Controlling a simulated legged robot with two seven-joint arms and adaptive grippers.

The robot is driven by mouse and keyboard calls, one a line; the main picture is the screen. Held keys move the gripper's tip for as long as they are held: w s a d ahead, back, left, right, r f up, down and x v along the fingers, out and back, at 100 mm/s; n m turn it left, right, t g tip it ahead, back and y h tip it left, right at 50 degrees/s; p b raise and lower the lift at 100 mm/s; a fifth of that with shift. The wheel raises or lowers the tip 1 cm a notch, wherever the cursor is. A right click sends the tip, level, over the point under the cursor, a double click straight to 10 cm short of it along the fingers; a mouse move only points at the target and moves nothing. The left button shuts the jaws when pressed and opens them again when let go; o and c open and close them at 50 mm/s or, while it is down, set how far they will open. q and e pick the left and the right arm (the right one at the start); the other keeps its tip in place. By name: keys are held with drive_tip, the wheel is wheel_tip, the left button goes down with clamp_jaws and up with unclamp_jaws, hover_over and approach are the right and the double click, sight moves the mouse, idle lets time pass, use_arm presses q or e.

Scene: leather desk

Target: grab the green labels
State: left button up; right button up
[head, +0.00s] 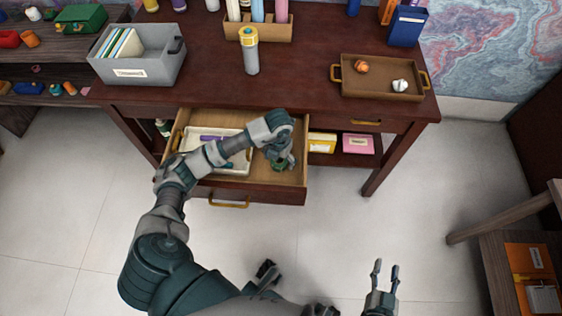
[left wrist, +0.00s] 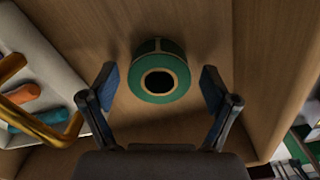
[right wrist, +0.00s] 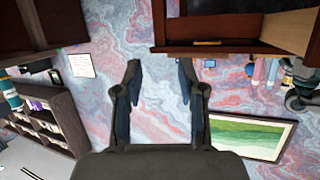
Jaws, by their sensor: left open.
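The green labels are a roll (left wrist: 160,76) with a dark round hole in its middle, lying in the open wooden drawer. In the head view the roll (head: 279,165) is mostly hidden under my left gripper (head: 284,162). In the left wrist view my left gripper (left wrist: 160,90) is open, with one finger on each side of the roll and a gap on both sides. My right gripper (head: 385,275) is open and empty, low over the floor in front of the desk. It also shows open in the right wrist view (right wrist: 158,85).
The drawer walls stand close around my left gripper. On the desk are a grey bin (head: 160,68), a brown tray (head: 385,92) and a yellow-capped cylinder (head: 251,58).

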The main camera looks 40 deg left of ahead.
use_arm(q)
drive_tip(key=shift+f, duration=0.35)
drive_tip(key=shift+a, duration=0.1)
drive_tip(key=c, duration=1)
drive_tip(key=shift+c, duration=1.2)
drive_tip(key=shift+r, duration=0.1)
